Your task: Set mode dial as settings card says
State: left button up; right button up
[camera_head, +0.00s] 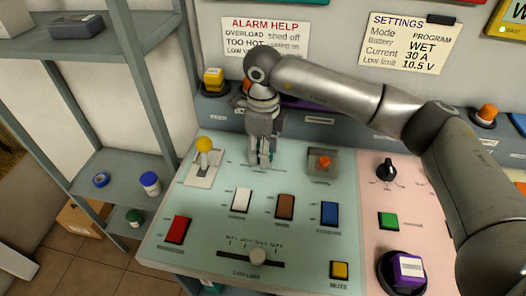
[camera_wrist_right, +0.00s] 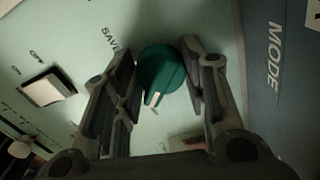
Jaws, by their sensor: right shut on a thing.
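The settings card (camera_head: 408,43) on the back wall reads Mode PROGRAM, Battery WET, Current 30 A, Low limit 10.5 V. My right gripper (camera_head: 264,160) points down at the back of the pale green panel and hides most of the dial there. In the right wrist view the mode dial (camera_wrist_right: 160,75) is a round green knob with a white pointer mark toward the bottom of the picture. My right fingers are on either side of it, shut on it. A label SAVE shows beside the dial; other position labels are hidden or unreadable. My left gripper is not in view.
A yellow-knobbed lever (camera_head: 204,147) stands left of my gripper, and a guarded orange button (camera_head: 322,163) to its right. Several rocker switches and a slider (camera_head: 257,256) lie nearer. A black dial (camera_head: 386,170) is on the pink panel. Grey shelves (camera_head: 110,160) stand at left.

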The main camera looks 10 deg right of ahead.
dwell(0.4)
jog(key=o, duration=1)
notch_tip(320, 180, up, 12)
